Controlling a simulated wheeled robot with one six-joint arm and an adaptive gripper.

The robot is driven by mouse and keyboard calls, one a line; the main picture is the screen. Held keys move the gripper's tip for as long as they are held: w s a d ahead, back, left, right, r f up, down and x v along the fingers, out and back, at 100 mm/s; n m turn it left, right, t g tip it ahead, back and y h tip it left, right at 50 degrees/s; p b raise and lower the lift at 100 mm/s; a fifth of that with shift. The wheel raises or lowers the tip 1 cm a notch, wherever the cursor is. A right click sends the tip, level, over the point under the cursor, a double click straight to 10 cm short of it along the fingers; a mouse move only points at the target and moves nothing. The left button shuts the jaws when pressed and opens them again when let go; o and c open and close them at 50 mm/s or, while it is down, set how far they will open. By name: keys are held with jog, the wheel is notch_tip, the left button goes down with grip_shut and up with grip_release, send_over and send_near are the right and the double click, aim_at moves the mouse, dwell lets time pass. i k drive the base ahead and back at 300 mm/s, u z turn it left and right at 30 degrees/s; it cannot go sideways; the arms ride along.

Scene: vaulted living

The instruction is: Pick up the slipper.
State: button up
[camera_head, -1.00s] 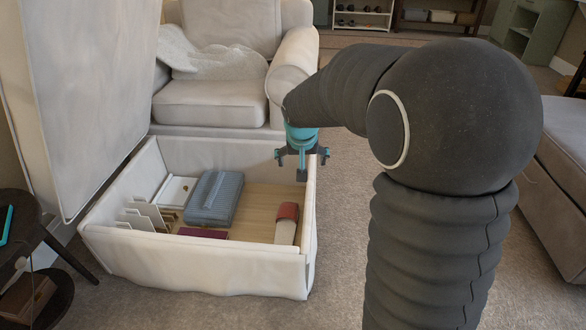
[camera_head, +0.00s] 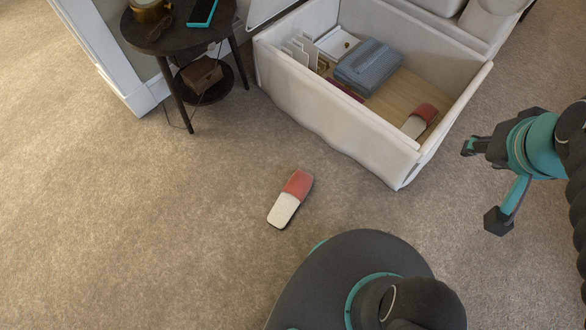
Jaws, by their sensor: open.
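A slipper (camera_head: 290,199) with a red upper and a white sole lies on the carpet near the middle of the view, in front of the open storage box. A similar red and white slipper (camera_head: 419,121) lies inside the box (camera_head: 345,134), at its right end. My gripper (camera_head: 480,184) is at the right of the view, open and empty, its fingers spread apart. It is to the right of both slippers and touches neither.
A dark round side table (camera_head: 176,28) with a lower shelf stands at the upper left. The box also holds a folded blue-grey item (camera_head: 368,66) and white dividers. The carpet (camera_head: 130,230) around the floor slipper is clear. My base is at the bottom.

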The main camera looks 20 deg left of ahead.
aim_at(295, 192)
jog(key=z, duration=1)
jog(key=k, duration=0.1)
jog(key=u, duration=1.45)
jog(key=i, duration=0.1)
jog(key=u, duration=0.9)
